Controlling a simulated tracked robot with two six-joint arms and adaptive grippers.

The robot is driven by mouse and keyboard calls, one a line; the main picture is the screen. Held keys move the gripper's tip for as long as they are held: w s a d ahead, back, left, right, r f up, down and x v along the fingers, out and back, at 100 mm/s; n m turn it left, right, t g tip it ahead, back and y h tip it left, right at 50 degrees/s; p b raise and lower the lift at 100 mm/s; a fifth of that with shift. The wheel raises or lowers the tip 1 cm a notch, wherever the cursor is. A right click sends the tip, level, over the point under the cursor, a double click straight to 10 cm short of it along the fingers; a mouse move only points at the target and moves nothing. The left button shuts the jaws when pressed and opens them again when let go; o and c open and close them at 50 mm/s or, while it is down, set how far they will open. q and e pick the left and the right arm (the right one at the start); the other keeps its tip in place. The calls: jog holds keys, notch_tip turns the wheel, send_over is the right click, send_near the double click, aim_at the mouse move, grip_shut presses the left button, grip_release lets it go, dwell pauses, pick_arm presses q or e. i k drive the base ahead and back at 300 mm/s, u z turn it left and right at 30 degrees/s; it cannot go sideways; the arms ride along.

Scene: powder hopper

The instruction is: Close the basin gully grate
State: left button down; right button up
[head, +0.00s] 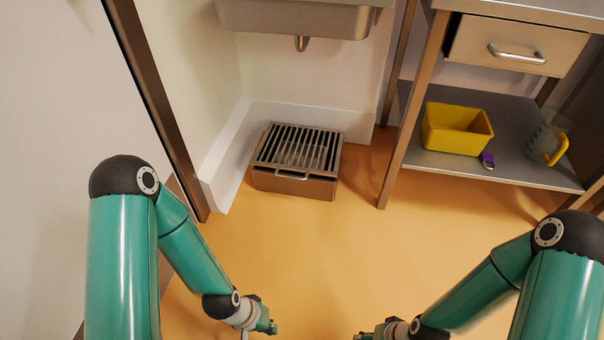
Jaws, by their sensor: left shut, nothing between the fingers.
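The gully grate (298,147) is a slatted metal grate on top of a low brown box (296,186) on the floor, under the basin (300,18). It looks slightly raised at the front, with a dark gap below its front edge. A pale bar handle (292,175) is at its front. My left gripper (270,327) is low in the picture, in front of the box and well apart from it, shut and empty. My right gripper (362,337) is at the bottom edge, partly cut off, also apart from the box; its fingers are too small to judge.
To the right stands a metal table with a drawer (514,48) and a lower shelf (500,168). On the shelf are a yellow bin (456,128), a small purple item (487,159) and a jug with a yellow handle (547,142). The orange floor (320,250) before the box is clear.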

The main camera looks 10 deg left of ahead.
aim_at(308, 171)
jog(key=u, duration=0.05)
jog(key=i, duration=1)
jog(key=z, duration=0.05)
